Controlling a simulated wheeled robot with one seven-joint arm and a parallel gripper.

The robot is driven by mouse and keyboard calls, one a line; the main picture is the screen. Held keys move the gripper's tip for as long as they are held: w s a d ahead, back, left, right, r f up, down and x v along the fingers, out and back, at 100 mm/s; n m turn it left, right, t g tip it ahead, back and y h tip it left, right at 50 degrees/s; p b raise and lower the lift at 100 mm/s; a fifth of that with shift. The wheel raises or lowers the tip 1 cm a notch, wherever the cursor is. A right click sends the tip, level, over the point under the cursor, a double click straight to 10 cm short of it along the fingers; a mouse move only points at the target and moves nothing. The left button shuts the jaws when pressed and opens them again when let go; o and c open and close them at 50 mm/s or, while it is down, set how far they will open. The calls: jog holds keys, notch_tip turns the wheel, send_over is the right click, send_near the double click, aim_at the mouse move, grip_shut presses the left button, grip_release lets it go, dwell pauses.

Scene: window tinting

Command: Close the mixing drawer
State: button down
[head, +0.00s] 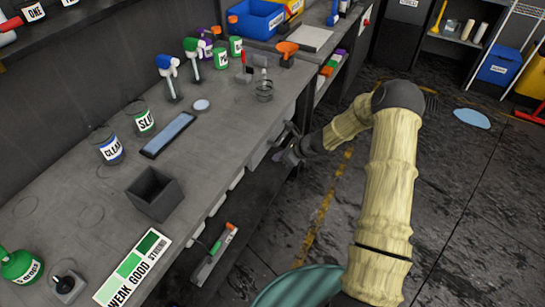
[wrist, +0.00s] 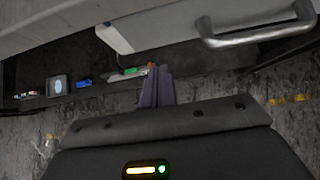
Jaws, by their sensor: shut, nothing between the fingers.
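A grey drawer (head: 262,151) sits under the front edge of the workbench, just left of my gripper. In the wrist view a pale drawer front (wrist: 165,30) with a metal bar handle (wrist: 258,36) fills the top right. I see no label on it, so I cannot tell for sure that it is the mixing drawer, nor how far out it stands. My gripper (head: 290,154) is by the bench front, partly hidden by its own wrist. In the wrist view its fingers (wrist: 157,86) are together and empty, below and left of the handle, apart from it.
The workbench (head: 215,130) holds jars, spray bottles, a black box (head: 153,193) and a strength chart (head: 133,268). A lower tray (head: 214,254) with small tools sticks out below the bench front. The dark floor right of my arm is mostly clear.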

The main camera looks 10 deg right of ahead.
jog(key=v, duration=0.7)
jog(key=shift+d, duration=0.15)
jog(key=shift+r, duration=0.15)
jog(key=shift+w, duration=0.2)
jog(key=s+r+n+g+h+p, duration=0.1)
jog(key=s+r+n+h, duration=0.2)
jog(key=s+r+n, duration=0.6)
jog(key=s+r+n+g+h+p, duration=0.1)
jog(key=s+r+n+h, duration=0.3)
jog(key=s+r+n, duration=0.5)
jog(key=s+n+p, duration=0.1)
jog(key=s+n, duration=0.6)
jog(key=shift+s+a+g, duration=0.3)
jog(key=shift+s, duration=0.1)
